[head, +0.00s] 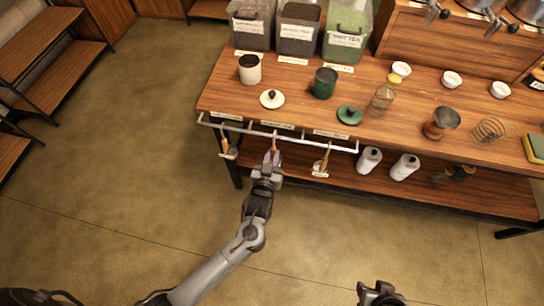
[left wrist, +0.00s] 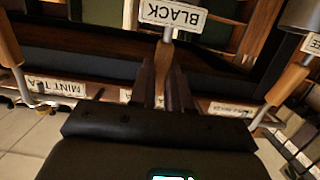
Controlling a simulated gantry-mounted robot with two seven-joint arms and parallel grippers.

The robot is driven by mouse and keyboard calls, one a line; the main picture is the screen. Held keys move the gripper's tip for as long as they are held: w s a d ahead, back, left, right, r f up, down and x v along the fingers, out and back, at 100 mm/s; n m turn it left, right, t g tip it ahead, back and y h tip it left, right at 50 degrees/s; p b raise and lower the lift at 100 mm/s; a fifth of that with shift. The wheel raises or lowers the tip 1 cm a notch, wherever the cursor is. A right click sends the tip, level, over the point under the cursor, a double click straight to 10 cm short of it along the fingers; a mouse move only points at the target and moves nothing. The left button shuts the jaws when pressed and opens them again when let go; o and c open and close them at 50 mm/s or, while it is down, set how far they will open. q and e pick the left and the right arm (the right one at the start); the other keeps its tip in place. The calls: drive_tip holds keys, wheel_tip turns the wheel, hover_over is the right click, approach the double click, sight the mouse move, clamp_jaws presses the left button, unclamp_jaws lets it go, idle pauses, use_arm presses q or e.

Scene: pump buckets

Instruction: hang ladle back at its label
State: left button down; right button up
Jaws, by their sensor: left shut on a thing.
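My left gripper (head: 271,158) is at the middle of the white rail (head: 345,147) on the table's front edge. It is shut on the wooden handle of a ladle (left wrist: 170,70); in the left wrist view a tag reading BLACK (left wrist: 172,15) is just beyond the fingers. Whether the ladle touches a hook is hidden. One ladle (head: 226,144) hangs left of it and another (head: 322,160) hangs right. Labels sit above the rail: left (head: 227,116), middle (head: 277,125) and right (head: 330,134). In the wrist view one label reads MINT TEA (left wrist: 62,88). My right gripper (head: 380,293) is at the bottom edge, small and dark.
The wooden table (head: 420,100) carries a white canister (head: 249,70), a green canister (head: 325,83), lids and small bowls. Tea bins (head: 298,28) stand at its back. Two white bottles (head: 387,162) stand on the lower shelf. The floor in front is clear.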

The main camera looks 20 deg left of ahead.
use_arm(q)
drive_tip(key=shift+f, duration=0.15)
drive_tip(key=c, duration=1)
unclamp_jaws()
